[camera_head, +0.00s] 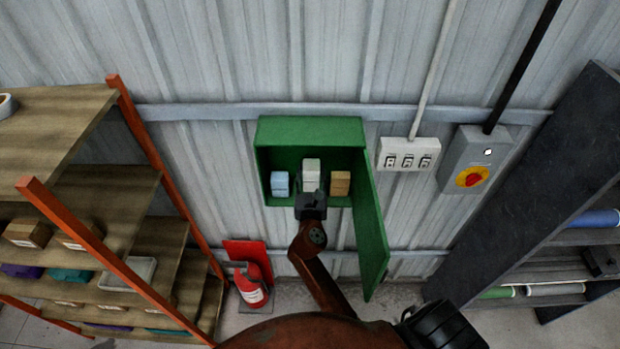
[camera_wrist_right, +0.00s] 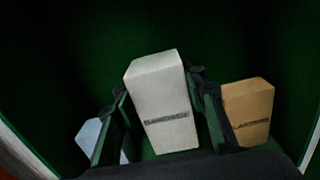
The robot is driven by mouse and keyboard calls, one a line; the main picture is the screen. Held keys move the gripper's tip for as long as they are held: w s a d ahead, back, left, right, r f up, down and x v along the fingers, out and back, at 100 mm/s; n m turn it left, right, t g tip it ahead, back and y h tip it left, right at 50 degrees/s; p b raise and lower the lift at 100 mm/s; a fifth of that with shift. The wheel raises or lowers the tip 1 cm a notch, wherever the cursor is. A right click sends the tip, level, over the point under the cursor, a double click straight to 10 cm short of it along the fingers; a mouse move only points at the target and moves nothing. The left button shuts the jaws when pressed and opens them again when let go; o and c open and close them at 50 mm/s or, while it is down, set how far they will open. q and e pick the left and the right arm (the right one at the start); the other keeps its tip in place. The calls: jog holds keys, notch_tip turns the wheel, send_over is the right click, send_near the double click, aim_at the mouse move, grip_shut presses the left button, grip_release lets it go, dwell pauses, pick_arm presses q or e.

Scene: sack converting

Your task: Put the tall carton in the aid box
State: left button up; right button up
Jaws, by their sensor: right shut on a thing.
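The aid box (camera_head: 310,131) is a green wall cabinet with its door (camera_head: 370,225) standing open to the right. The tall carton (camera_head: 311,168) is pale grey-white and sits inside the box, between a light blue carton (camera_head: 280,183) and an orange-brown carton (camera_head: 340,183). My right gripper (camera_head: 311,196) reaches in from below. In the right wrist view its fingers are shut on both sides of the tall carton (camera_wrist_right: 162,100), which has a dark label band. I cannot tell whether the carton's base touches the box floor. My left gripper is not in view.
An orange-framed shelf rack (camera_head: 150,150) stands at left, with a red fire extinguisher (camera_head: 250,288) beside it. Wall sockets (camera_head: 408,153) and a rotary switch box (camera_head: 475,160) are right of the cabinet. A dark rack (camera_head: 530,190) leans into view at far right.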

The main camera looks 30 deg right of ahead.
aim_at(310, 177)
jog(key=shift+w+d+f, duration=0.15)
jog(key=shift+w+f, duration=0.3)
jog(key=shift+f, duration=0.1)
jog(key=shift+w+d+f, duration=0.15)
jog(key=shift+w+f, duration=0.3)
jog(key=shift+f, duration=1.7)
jog(key=shift+w+b, duration=0.1)
jog(key=shift+b, duration=0.2)
jog(key=shift+f, duration=0.2)
jog(key=o, duration=1.2)
jog(key=shift+o, duration=0.2)
jog(key=shift+r, duration=0.15)
